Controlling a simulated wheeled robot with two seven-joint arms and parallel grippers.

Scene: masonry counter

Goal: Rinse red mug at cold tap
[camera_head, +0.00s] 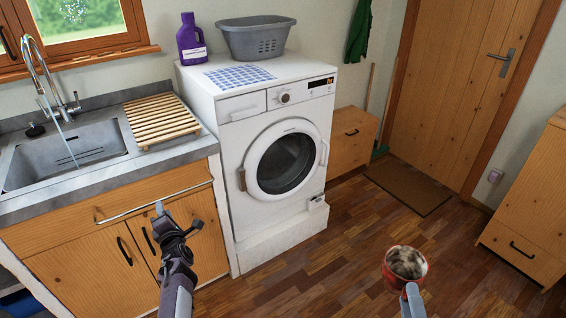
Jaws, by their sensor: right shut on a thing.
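The red mug (389,272) is at the lower right, held over the floor, its opening facing up toward the camera. Its inside looks pale with brownish grime or contents. My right gripper (410,290) is shut on the mug at its near side. My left gripper (160,210) is in front of the sink cabinet, apart from any object; its finger opening is not clear. The tap (38,70) stands behind the sink (30,165) at the far left, and a thin stream of water (69,140) runs from it into the basin.
A wooden slatted rack (160,118) lies on the counter right of the sink. A towel rail (150,200) crosses the cabinet front. The washing machine (250,200) stands beside it, bearing a purple bottle (191,42), grey basin (256,42) and blue-checked cloth (238,77). The middle floor is clear.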

